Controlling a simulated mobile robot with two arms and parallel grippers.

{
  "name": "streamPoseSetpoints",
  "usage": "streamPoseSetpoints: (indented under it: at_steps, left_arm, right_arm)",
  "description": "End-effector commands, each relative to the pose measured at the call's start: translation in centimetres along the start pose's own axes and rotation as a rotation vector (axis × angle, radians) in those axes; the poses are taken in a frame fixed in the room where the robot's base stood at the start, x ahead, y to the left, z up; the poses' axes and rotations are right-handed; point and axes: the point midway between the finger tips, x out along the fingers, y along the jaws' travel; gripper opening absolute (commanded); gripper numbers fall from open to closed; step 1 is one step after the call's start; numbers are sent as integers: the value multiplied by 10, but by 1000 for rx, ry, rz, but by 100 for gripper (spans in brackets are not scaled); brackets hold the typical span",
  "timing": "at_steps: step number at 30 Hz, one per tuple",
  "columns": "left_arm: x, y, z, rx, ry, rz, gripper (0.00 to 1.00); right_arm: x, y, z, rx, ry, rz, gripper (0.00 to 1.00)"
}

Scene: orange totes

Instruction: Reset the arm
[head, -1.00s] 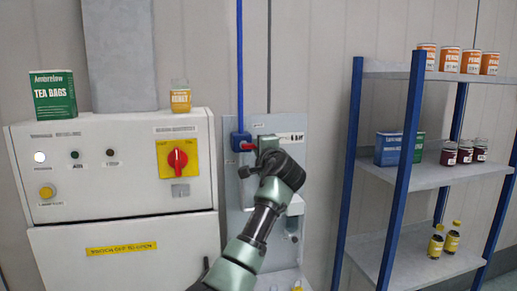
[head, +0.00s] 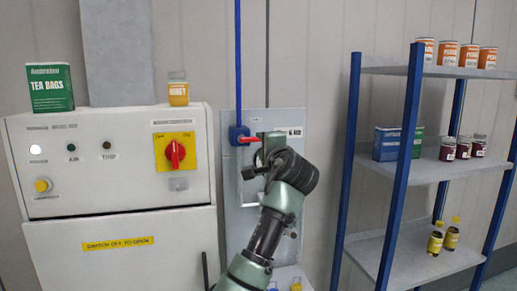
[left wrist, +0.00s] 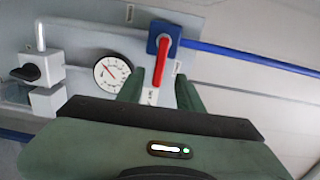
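My left arm rises from the bottom centre of the head view. Its left gripper (head: 269,143) is in front of the grey wall panel, mostly hidden behind my dark wrist. In the left wrist view the two green fingers of the left gripper (left wrist: 158,88) stand apart with nothing held between them. A red valve handle (left wrist: 163,75) lies beyond the fingers and shows in the gap. It joins a blue valve body (left wrist: 164,36), and in the head view the handle (head: 250,140) points right, level. My right gripper is not in view.
A pressure gauge (left wrist: 112,73) and a black knob (left wrist: 27,72) are on the panel. A white control cabinet (head: 110,190) with tea bags (head: 50,90) and a honey jar (head: 178,92) on top stands left. A blue-framed shelf (head: 405,170) with cans and bottles stands right.

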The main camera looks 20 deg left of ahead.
Motion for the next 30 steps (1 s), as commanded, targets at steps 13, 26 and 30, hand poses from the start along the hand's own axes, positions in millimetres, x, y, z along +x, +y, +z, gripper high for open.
streamPoseSetpoints:
  at_steps: [13,26,30]
  left_arm:
    - [-16,0,0,1,0,1,36]
    - [-20,105,15,-106,20,156,36]
    - [-42,208,38,-231,25,322,36]
  right_arm:
    - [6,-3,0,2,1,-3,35]
    - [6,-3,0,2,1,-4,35]
    - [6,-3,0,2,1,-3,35]
